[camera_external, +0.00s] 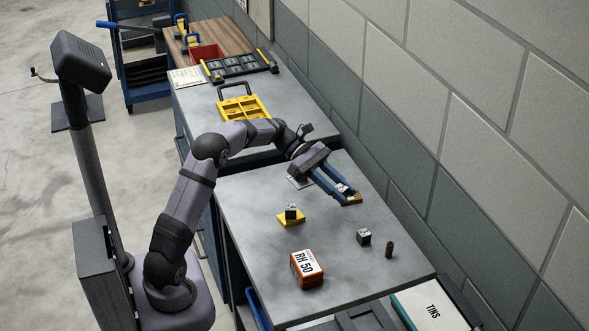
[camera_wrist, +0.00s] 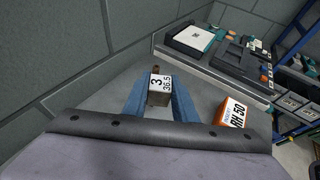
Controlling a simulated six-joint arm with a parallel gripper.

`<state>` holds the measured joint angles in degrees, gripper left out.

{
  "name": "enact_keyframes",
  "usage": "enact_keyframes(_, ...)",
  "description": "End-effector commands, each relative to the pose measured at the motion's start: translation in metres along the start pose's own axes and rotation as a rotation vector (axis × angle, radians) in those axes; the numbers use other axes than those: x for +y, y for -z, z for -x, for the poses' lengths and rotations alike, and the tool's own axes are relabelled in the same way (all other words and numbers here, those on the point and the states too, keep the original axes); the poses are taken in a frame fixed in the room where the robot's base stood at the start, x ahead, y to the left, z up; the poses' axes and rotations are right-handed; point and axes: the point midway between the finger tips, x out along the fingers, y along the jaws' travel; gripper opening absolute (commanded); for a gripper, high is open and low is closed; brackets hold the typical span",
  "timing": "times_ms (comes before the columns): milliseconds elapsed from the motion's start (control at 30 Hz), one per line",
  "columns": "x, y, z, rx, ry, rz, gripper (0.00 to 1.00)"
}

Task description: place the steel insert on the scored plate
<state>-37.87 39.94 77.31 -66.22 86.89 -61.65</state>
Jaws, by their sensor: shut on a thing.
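My gripper (camera_external: 346,191) is shut on a small steel block, the steel insert (camera_wrist: 160,90), with white labels reading 3 and 36.5 in the wrist view. The block sits between the two blue fingers. A yellow patch (camera_external: 354,199) shows at the fingertips in the external view; I cannot tell whether it is a base under the block. A pale flat plate (camera_external: 298,182) lies partly hidden under my wrist; whether it is scored is too small to tell. Another steel block (camera_external: 291,210) stands on a yellow base (camera_external: 289,221). A third dark block (camera_external: 364,237) stands to the right.
A small brown cylinder (camera_external: 389,250) stands near the right side of the bench. An orange box marked RH 50 (camera_external: 307,269) stands at the front. A yellow compartment tray (camera_external: 243,107) is farther back. The block wall (camera_external: 400,150) runs close along the right side.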

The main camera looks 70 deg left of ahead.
Motion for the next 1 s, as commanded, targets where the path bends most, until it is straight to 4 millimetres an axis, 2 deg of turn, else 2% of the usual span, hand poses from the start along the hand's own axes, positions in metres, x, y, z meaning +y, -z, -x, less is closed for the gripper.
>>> enact_keyframes(33, 0.021, 0.0, 0.006, -0.001, -0.086, 0.033, 0.0)
enact_keyframes(200, 0.08, 0.005, 0.019, -0.003, -0.331, 0.138, 0.0)
enact_keyframes(400, 0.119, 0.018, 0.038, -0.002, -0.524, 0.219, 0.0)
enact_keyframes(600, 0.134, 0.027, 0.048, -0.001, -0.608, 0.253, 0.0)
enact_keyframes(800, 0.134, 0.03, 0.047, -0.002, -0.616, 0.256, 0.0)
enact_keyframes(1000, 0.134, 0.055, 0.036, 0.0, -0.614, 0.26, 0.0)
